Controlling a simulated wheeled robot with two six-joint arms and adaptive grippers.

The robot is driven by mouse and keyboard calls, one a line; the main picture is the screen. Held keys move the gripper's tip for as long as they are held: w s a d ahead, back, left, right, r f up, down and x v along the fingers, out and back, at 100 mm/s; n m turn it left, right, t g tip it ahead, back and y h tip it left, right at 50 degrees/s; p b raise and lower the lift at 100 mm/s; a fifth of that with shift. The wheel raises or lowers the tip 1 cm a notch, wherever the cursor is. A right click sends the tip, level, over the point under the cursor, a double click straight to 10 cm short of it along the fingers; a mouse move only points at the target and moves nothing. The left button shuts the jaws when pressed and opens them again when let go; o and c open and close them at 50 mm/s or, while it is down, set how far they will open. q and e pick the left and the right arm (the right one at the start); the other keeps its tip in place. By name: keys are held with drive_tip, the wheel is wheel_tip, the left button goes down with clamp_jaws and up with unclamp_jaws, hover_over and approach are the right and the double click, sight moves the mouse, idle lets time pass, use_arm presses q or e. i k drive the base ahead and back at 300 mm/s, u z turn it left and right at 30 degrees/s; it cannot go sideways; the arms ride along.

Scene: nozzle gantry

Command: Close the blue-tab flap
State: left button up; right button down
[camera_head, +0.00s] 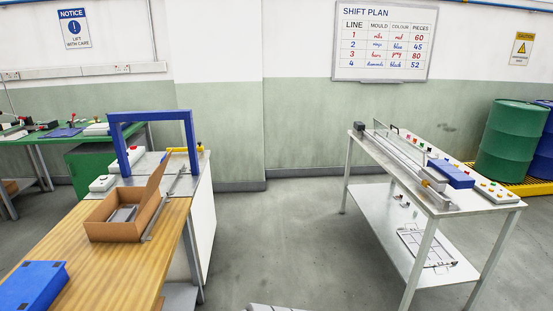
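A brown cardboard box (112,229) stands on the wooden end of the left bench. One brown flap (157,193) rises from its right side and leans outward; a grey object (122,213) lies inside. I cannot make out a blue tab on this flap. A blue gantry frame (150,117) stands just behind the box. A blue block (450,173) lies on the right metal bench, and a blue case (32,286) sits at the near left. No other flap can be told for sure. Neither of my grippers is in view.
The left bench (125,272) and the right metal bench (480,203) stand apart, with clear floor (272,230) between them. A long rail (400,157) and button boxes (496,192) are on the right bench. Green (512,140) and blue drums stand at the far right.

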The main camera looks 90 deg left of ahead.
sight(154, 180)
drive_tip(key=i, duration=0.35)
drive_tip(key=u, duration=2.95)
drive_tip(key=i, duration=2.15)
drive_tip(key=u, duration=0.55)
